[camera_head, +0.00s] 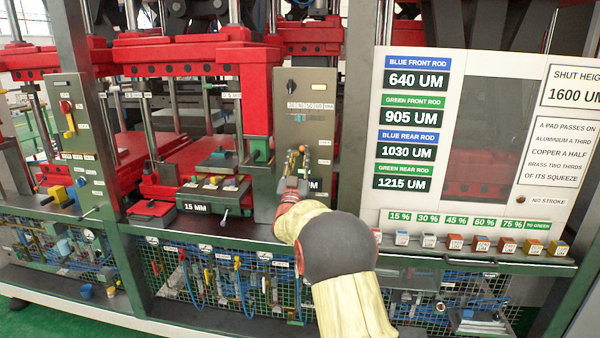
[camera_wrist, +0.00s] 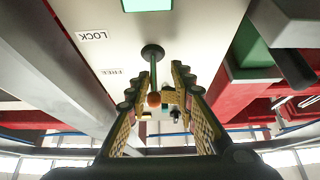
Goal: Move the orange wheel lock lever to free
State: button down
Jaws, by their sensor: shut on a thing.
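The wheel lock lever (camera_wrist: 153,72) shows in the wrist view as a thin stem from a dark round hub, ending in an orange ball. The stem runs down the picture. A LOCK label (camera_wrist: 92,35) and a FREE label (camera_wrist: 113,72) are left of it, with FREE nearer the ball. My gripper (camera_wrist: 160,98) has a ridged finger on each side of the ball and is shut on the lever.
A grey box marked 15 MM (camera_head: 195,206) is left of my gripper. A white board with UM readings (camera_head: 450,130) is on the right, above a row of small coloured blocks (camera_head: 455,242). Red press frames (camera_head: 195,55) stand on the left.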

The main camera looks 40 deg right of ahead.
jog(key=b+v, duration=0.3)
jog(key=v, duration=0.4)
jog(key=shift+s+d+f, duration=0.15)
jog(key=shift+s+d, duration=0.1)
jog(key=shift+d, duration=0.1)
dwell(0.9)
